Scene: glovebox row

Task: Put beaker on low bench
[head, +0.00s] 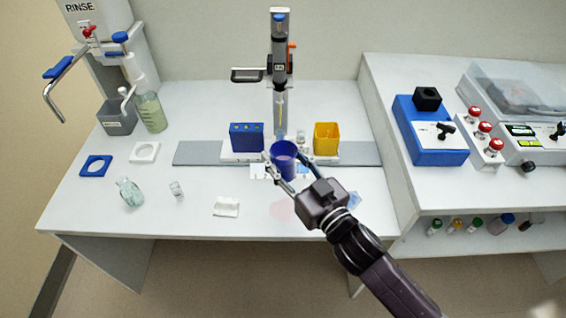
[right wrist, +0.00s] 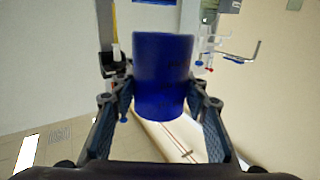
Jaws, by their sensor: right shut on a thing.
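A dark blue beaker (head: 284,160) is between the fingers of my right gripper (head: 286,168), above the back middle of the lower white bench (head: 160,215). In the right wrist view the beaker (right wrist: 163,75) fills the middle of the picture, with a finger pressed to each side. My right gripper (right wrist: 160,98) is shut on it. The beaker appears clear of the bench top, but the exact height is hard to tell. My left gripper is not in view.
A grey rail (head: 205,153) carries a blue block (head: 247,138), a yellow holder (head: 326,139) and a tall stand (head: 280,85). A flask (head: 130,193), small vial (head: 176,191) and white cloth (head: 226,207) lie in front. A higher bench (head: 385,100) stands right.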

